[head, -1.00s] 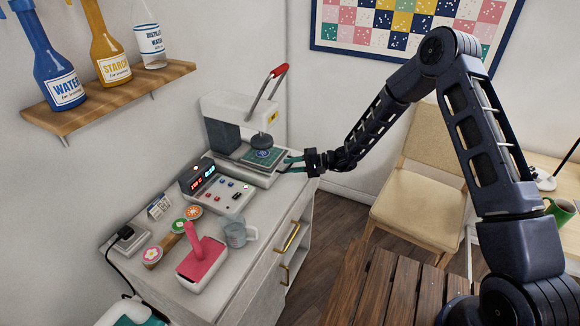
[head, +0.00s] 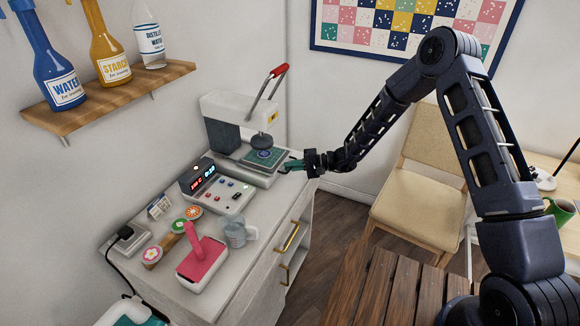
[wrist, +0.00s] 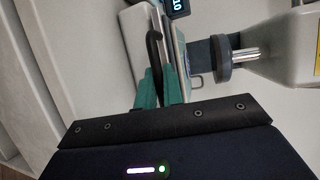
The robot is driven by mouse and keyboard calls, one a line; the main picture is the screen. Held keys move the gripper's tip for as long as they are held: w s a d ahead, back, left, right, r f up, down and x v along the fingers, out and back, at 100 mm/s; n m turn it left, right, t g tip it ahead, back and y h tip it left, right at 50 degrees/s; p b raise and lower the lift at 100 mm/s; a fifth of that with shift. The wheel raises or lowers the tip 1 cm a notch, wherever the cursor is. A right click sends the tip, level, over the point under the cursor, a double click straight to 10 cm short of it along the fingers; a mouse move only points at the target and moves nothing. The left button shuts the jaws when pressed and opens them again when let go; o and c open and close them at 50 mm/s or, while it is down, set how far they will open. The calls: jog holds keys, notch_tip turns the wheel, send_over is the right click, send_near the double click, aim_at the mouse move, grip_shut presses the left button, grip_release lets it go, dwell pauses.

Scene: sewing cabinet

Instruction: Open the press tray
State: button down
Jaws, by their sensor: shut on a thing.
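The heat press (head: 228,106) is white with a raised red-tipped lever (head: 278,72). It stands at the back of the cabinet top in the head view. Its press tray (head: 246,169) lies under the round upper head, with a green mat and a blue round motif on it. My gripper (head: 292,165) is at the tray's right front edge, its green fingers close together. In the wrist view my gripper (wrist: 159,86) is shut on a dark curved handle (wrist: 153,48) at the tray's edge.
A control box (head: 216,187) with a lit display sits in front of the press. A pink-handled item (head: 203,262), a clear cup (head: 237,231) and round stamps stand nearer. A chair (head: 420,190) stands to the right. Open floor lies beside the cabinet.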

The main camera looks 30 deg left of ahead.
jog(key=d, duration=1.5)
jog(key=shift+d, duration=0.25)
jog(key=c, duration=1.5)
grip_release()
jog(key=shift+c, duration=0.2)
jog(key=v, duration=1)
jog(key=shift+d, duration=0.35)
jog(key=shift+w+r, duration=0.1)
jog(key=shift+w, duration=0.05)
